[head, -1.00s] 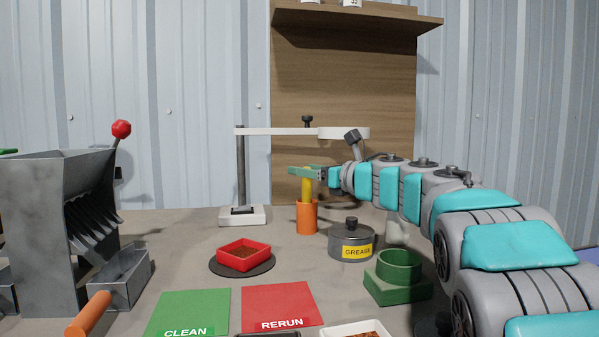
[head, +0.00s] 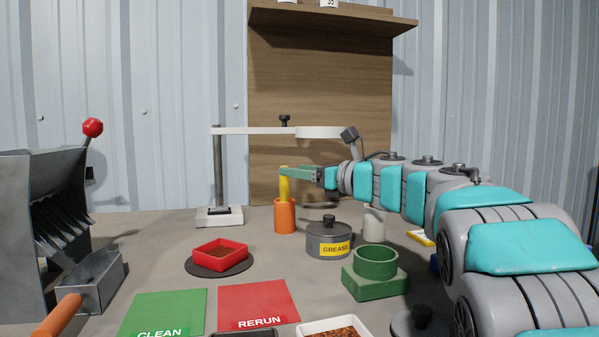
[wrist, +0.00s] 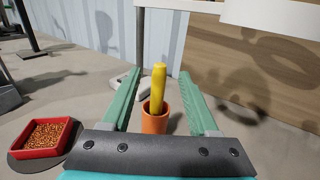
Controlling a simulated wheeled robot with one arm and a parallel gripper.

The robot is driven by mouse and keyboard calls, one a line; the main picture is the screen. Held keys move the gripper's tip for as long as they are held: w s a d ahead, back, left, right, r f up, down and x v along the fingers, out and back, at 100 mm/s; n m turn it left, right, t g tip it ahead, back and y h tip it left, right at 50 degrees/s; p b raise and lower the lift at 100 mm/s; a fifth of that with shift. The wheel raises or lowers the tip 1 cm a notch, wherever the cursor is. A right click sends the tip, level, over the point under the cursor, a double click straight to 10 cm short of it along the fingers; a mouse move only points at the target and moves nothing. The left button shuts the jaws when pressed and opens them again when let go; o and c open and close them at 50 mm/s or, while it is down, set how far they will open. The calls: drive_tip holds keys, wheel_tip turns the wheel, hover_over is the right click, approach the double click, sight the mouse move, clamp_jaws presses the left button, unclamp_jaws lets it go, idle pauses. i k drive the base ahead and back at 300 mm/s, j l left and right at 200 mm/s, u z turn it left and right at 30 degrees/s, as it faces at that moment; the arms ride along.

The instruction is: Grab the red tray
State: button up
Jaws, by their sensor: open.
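The red tray (head: 222,265) holds brown granules and sits on a dark round pad (head: 197,268) left of the middle of the bench. It also shows at the lower left of the wrist view (wrist: 42,153). My gripper (head: 283,171) is open and empty, with green fingers. It is above the bench, to the right of the tray and higher than it. In the wrist view the two fingers (wrist: 161,73) point ahead on either side of a yellow stick (wrist: 159,88) in an orange cup (wrist: 155,122); I cannot tell whether they touch it.
A grease tin (head: 328,241) and a green holder (head: 376,284) stand to the right. Green (head: 163,311) and red (head: 258,302) mats lie in front. A grey metal machine (head: 28,220) and scoop (head: 95,280) are at left. A lamp arm (head: 255,131) spans the back.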

sight(220, 255)
drive_tip(key=k, duration=1.5)
